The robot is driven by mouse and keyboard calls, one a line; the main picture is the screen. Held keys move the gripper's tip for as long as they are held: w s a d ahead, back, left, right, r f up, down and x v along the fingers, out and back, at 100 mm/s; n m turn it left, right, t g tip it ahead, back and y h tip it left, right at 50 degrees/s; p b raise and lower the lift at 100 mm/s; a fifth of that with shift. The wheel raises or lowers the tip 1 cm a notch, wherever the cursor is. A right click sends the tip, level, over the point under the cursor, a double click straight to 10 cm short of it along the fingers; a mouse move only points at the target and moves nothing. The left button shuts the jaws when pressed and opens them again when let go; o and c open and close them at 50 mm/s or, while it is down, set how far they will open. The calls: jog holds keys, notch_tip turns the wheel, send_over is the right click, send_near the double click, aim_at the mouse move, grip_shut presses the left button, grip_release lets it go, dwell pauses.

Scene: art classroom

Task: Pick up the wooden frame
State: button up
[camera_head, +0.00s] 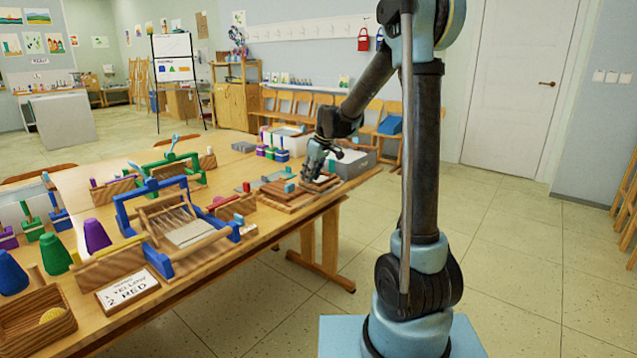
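My gripper (312,173) is small and dark in the head view, pointing down over the far right part of the table. Its fingers are too small and dark to tell whether they are apart or closed. Flat wooden pieces (287,202) lie on the table just below and left of it, and one may be the wooden frame. I cannot tell whether the gripper touches them. A larger loom-like wooden frame with blue end parts (187,228) stands nearer, at the table's middle, apart from the gripper.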

jog(key=shift+a+f, duration=0.1)
jog(key=shift+f, duration=0.25)
grip_shut()
jog(key=shift+r, duration=0.1)
notch_tip(320, 180, up, 10)
jog(key=shift+f, duration=0.1)
dwell(0.4)
